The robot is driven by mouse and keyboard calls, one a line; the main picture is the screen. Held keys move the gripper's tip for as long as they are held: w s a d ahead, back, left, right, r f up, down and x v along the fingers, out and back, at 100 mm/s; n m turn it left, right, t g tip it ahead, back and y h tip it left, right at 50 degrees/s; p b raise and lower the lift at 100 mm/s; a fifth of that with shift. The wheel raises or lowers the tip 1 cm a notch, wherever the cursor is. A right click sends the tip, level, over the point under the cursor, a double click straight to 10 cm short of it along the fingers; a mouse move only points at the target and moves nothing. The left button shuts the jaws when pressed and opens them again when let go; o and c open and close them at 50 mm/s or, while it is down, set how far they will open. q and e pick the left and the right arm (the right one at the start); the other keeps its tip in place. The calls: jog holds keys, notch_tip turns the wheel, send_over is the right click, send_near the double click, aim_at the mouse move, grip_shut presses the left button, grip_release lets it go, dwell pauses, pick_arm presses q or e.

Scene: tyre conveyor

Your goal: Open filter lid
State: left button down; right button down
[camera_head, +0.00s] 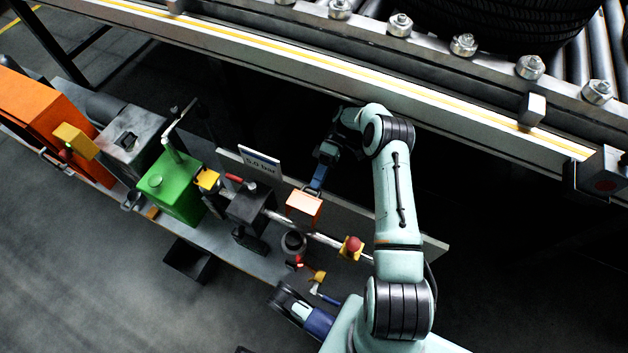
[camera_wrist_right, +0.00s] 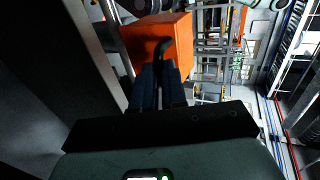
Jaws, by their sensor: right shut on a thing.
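The filter lid looks to be the orange box-shaped cover (camera_head: 303,207), on the pipe line right of the black valve block. It also shows in the right wrist view (camera_wrist_right: 150,38), with a dark curved handle (camera_wrist_right: 163,49) on its face. My right gripper (camera_head: 317,188) reaches it from behind. Its dark fingers (camera_wrist_right: 158,80) are shut on the handle. I cannot tell how far the lid is open. What looks like my left gripper (camera_head: 318,291) is low in the head view, beside a small yellow fitting (camera_head: 319,276); its jaw state is unclear.
Left along the bench are a green box (camera_head: 171,188), a grey pump body (camera_head: 130,140) and an orange motor housing (camera_head: 50,115). A red-knobbed yellow fitting (camera_head: 351,246) is close right of the lid. The conveyor rail (camera_head: 330,55) runs above my right arm.

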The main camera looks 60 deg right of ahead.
jog(key=shift+s+a+f, duration=0.1)
jog(key=shift+a+f, duration=0.1)
jog(key=shift+f, duration=0.25)
jog(key=c, duration=1.2)
grip_release()
jog(key=shift+o, duration=0.2)
jog(key=shift+r, duration=0.1)
jog(key=shift+d+r, duration=0.1)
jog(key=shift+r, duration=0.1)
